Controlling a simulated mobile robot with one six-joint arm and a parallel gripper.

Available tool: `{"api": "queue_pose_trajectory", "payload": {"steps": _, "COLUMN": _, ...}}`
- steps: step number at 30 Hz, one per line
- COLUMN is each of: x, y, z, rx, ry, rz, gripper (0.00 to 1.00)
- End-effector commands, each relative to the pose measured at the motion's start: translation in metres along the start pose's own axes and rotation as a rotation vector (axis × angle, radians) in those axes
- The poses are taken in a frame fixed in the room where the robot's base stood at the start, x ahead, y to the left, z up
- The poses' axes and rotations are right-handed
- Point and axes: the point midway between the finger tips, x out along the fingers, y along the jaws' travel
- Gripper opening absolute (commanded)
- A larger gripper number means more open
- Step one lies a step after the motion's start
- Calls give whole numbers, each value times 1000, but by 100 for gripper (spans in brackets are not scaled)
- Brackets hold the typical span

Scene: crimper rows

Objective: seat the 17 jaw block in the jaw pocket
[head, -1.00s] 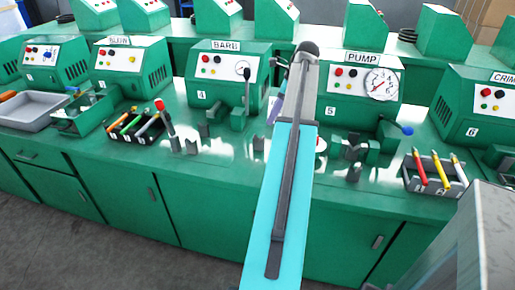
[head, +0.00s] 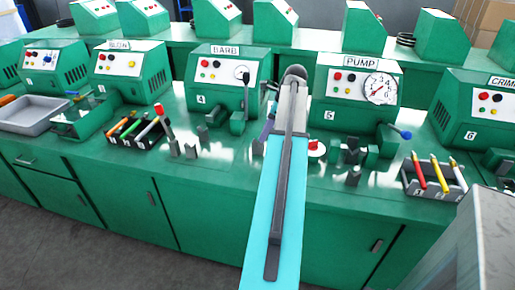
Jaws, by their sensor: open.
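My arm reaches over the bench between BARB and PUMP. My gripper's fingers are hidden behind the arm.
The BARB machine (head: 225,80) with a lever and the PUMP machine (head: 350,95) with a gauge flank my arm. Pen trays (head: 135,140) (head: 432,190) stand on the bench left and right. A grey tray (head: 32,115) lies far left.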

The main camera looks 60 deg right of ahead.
Motion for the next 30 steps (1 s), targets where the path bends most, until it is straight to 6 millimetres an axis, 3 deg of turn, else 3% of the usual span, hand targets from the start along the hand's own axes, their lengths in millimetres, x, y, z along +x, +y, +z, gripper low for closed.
{"api": "queue_pose_trajectory", "payload": {"steps": 6, "x": 16, "y": 0, "z": 1, "rx": -1, "ry": 0, "rz": 0, "gripper": 45}}
{"api": "queue_pose_trajectory", "payload": {"steps": 20, "x": 20, "y": 0, "z": 1, "rx": -1, "ry": 0, "rz": 1, "gripper": 45}}
{"api": "queue_pose_trajectory", "payload": {"steps": 30, "x": 51, "y": -2, "z": -1, "rx": -2, "ry": 1, "rz": 2, "gripper": 45}}
